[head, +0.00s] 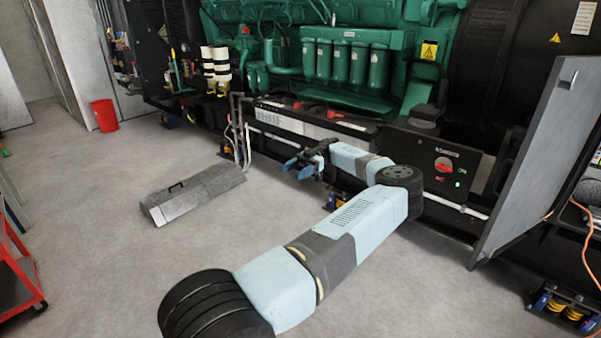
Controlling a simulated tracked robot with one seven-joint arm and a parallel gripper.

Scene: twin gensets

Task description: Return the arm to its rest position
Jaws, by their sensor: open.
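My arm is stretched out from the bottom of the head view toward the green engine (355,60), bending at a dark joint near the red rotary switch. My gripper (292,171) is at the end of the arm, left of that joint, with its blue fingers spread and nothing seen between them. It is in front of the genset's lower frame and to the right of the grey toolbox. Whether it touches anything cannot be told.
A grey metal toolbox (193,192) lies on the floor. A control box with a red switch (443,165) is beside my arm's joint. An open grey panel door (540,160) stands at right. A red bin (104,115) and red cart (18,270) are at left.

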